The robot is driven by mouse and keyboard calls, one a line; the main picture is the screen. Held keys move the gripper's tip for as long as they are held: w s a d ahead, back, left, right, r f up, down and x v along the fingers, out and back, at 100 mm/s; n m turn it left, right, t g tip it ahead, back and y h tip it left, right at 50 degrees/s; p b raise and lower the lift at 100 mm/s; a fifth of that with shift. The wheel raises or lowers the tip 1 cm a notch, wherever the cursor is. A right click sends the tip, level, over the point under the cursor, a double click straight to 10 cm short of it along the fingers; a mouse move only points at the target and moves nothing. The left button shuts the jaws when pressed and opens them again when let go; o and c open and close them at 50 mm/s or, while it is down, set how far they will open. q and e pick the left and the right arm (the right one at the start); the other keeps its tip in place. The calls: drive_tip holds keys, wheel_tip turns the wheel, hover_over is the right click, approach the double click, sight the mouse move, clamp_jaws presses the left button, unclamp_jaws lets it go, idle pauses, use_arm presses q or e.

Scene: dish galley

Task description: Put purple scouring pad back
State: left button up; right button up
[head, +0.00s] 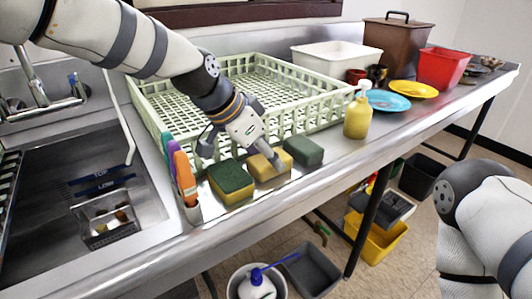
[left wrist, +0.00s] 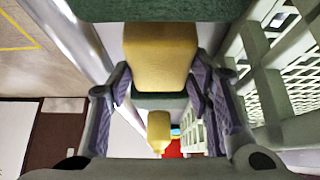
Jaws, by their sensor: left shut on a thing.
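My left gripper (head: 243,157) is shut on a yellow sponge (head: 261,171) on the metal counter, with one finger on each side. In the left wrist view my left gripper (left wrist: 160,92) has the yellow sponge (left wrist: 158,55) between its fingers. A purple scouring pad (head: 173,158) stands upright between a teal pad (head: 166,142) and an orange pad (head: 185,180) in a narrow white holder (head: 194,212) by the sink. My right arm shows at the right edge, but its gripper is out of view.
A green-topped yellow sponge (head: 230,178) and a dark green sponge (head: 303,151) flank the held one. A pale green dish rack (head: 330,115) stands close behind. A yellow soap bottle (head: 357,117) stands to the right. The sink (head: 80,150) is at left.

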use_arm(q)
drive_tip(key=o, duration=0.7)
drive_tip(key=shift+o, duration=0.2)
drive_tip(key=p+v, duration=0.1)
drive_tip(key=v, duration=1.1)
use_arm(e)
drive_tip(key=shift+w+r+t, duration=0.4)
drive_tip(key=shift+w+r, duration=0.45)
drive_tip(key=shift+w, duration=0.1)
drive_tip(key=shift+s, duration=0.1)
